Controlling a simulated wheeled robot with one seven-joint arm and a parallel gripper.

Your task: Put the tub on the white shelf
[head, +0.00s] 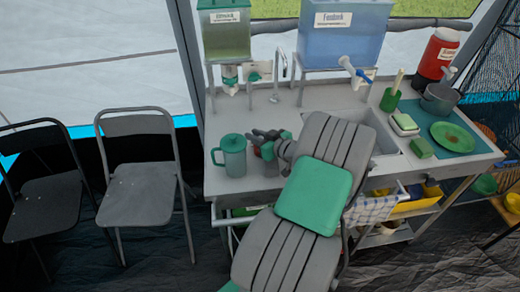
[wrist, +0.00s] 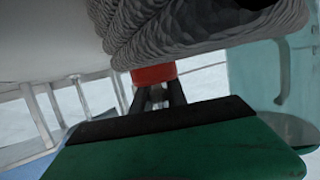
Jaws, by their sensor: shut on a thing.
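My gripper (head: 266,146) is above the left part of the grey counter, just right of a teal pitcher (head: 232,157). In the wrist view my dark fingers (wrist: 157,95) close on a small red thing. I take it to be the tub (wrist: 153,73); its red side also shows in the head view (head: 267,152). Most of it is hidden by my gripper and by a grey ribbed mass in the wrist view. Whether it touches the counter I cannot tell. The pitcher also shows at the right of the wrist view (wrist: 265,75). I cannot pick out the white shelf with certainty.
A green drink tank (head: 224,40) and a blue one (head: 340,45) stand on racks at the back. The sink (head: 388,165), a green plate (head: 452,137) and a red jug (head: 437,55) are to the right. Two folding chairs (head: 145,190) stand left. Bins and a lower shelf are underneath.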

